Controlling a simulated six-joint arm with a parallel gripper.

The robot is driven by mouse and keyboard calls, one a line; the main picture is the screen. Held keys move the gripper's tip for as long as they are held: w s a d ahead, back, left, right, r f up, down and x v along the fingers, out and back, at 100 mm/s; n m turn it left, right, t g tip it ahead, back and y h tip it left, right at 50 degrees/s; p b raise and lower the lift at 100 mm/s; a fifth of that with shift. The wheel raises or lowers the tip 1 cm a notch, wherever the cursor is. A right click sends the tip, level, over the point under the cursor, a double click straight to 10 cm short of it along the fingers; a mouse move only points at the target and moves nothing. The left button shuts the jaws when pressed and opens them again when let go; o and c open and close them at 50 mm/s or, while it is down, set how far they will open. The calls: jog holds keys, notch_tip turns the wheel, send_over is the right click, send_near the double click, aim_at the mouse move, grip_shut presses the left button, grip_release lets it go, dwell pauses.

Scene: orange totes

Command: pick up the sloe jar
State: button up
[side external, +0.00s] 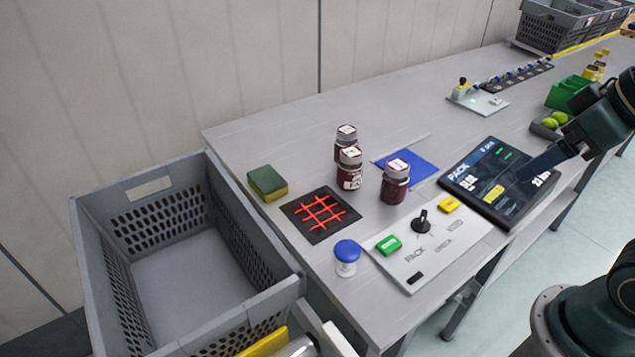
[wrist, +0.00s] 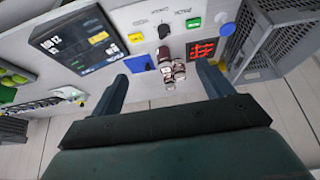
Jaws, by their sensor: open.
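Three dark red jars with pale lids stand upright in a close group on the grey table: a back jar (side external: 345,146), a middle jar (side external: 350,177) and a right-hand jar (side external: 394,188). Their labels are too small to read, so I cannot tell which is the sloe jar. The wrist view shows the jar group (wrist: 164,55) beyond and between my fingertips. My gripper (wrist: 162,72) is open and empty, well apart from the jars. In the side view, it is over the dark screen at the right, with one finger (side external: 545,160) clearly visible.
A grey crate (side external: 88,235) stands at the table's left end. Near the jars lie a sponge (side external: 267,182), a red-grid pad (side external: 300,222), a blue-lidded pot (side external: 346,260), a blue mat (side external: 420,163) and a button panel (side external: 425,262). The table behind the jars is clear.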

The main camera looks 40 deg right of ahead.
jog(key=shift+w+r, duration=0.1)
jog(key=w+r+n+g, duration=0.15)
jog(key=w+r, duration=0.35)
jog(key=w, duration=0.6)
jog(key=n+g+y, duration=0.1)
jog(key=n+g, duration=0.2)
jog(key=n, duration=0.5)
send_over(351, 130)
jog(key=s, duration=0.1)
jog(key=f, duration=0.9)
jog(key=d+f, duration=0.1)
jog(key=f, duration=0.4)
jog(key=shift+f, duration=0.1)
jog(key=shift+w+a+f, duration=0.15)
jog(key=shift+a+f, duration=0.05)
jog(key=shift+f, duration=1.2)
jog(key=shift+w+a+f, duration=0.1)
jog(key=shift+a+f, duration=0.05)
jog(key=shift+f, duration=1.25)
jog(key=shift+w+a+f, duration=0.15)
jog(key=shift+a+f, duration=0.05)
jog(key=shift+f, duration=1.2)
jog(key=shift+f, duration=0.1)
